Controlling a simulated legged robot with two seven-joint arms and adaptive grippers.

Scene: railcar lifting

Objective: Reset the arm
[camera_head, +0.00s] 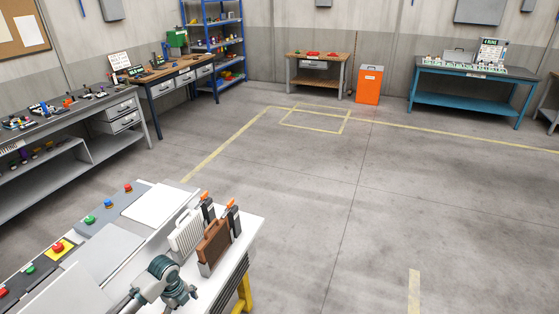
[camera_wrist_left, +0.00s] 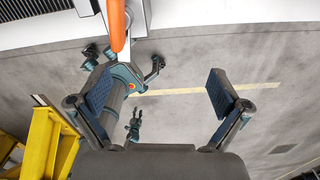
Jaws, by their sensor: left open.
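My left arm comes in at the bottom of the head view, at the front edge of the grey and white control console (camera_head: 144,205). My left gripper (camera_head: 178,294) is there, seen from above, close to the console's right end. In the left wrist view my left gripper (camera_wrist_left: 161,92) has its two dark finger pads wide apart. An orange bar (camera_wrist_left: 117,25) shows close beyond the left finger; I cannot tell what it belongs to. Nothing is held between the pads.
A white and a brown case-like panel (camera_head: 213,243) stand on the console, beside orange-tipped levers (camera_head: 204,196). Yellow legs (camera_wrist_left: 42,140) are at the lower left of the wrist view. Workbenches (camera_head: 180,76), blue shelves (camera_head: 225,40) and an orange cabinet (camera_head: 369,85) line the walls. The central floor is clear.

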